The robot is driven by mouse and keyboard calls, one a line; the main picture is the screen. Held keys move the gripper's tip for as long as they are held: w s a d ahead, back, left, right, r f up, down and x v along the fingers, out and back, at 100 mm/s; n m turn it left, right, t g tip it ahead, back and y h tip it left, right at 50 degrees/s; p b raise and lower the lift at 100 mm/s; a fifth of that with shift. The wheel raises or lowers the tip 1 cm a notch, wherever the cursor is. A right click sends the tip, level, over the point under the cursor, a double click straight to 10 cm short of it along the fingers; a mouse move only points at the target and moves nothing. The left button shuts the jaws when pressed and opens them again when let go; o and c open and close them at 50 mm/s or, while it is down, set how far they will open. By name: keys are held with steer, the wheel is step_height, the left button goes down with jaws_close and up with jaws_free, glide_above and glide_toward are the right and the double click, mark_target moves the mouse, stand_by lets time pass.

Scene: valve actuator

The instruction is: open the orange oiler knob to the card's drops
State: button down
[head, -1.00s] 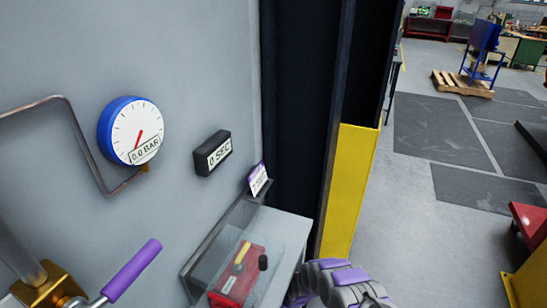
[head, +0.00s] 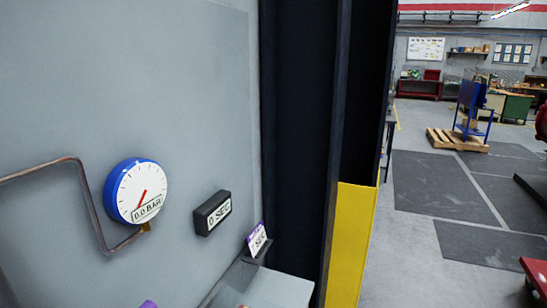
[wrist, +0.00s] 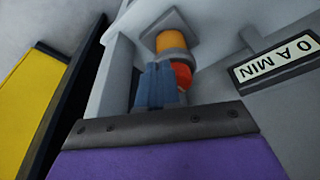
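In the wrist view, an orange-yellow cylinder (wrist: 171,42) sits against a grey square plate, and a red-orange rounded part (wrist: 182,75) shows just below it. I cannot tell for sure which is the oiler knob. My gripper (wrist: 158,80) has its blue-grey fingers in front of these parts, partly covering the red-orange one. Whether the fingers touch or grip it is hidden. A small display (wrist: 277,62) at the right reads roughly "0 / MIN", upside down.
A blue-rimmed gauge (head: 137,191) on the wall reads 0.0 BAR, and a black display (head: 213,213) reads 0 SEC. A dark post with a yellow guard (head: 352,240) stands to the right. Open floor with dark mats (head: 437,190) lies beyond.

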steer(key=shift+s+a+f, duration=0.15)
steer(key=shift+s+f, duration=0.25)
steer(key=shift+s, duration=0.15)
steer(key=shift+s+a+p, duration=0.25)
steer(key=shift+a+p, duration=0.2)
steer(key=shift+a, duration=0.15)
steer(key=shift+s+a+p, duration=0.2)
steer(key=shift+a+p, duration=0.2)
steer(key=shift+a, duration=0.15)
steer(key=shift+w+r, duration=0.1)
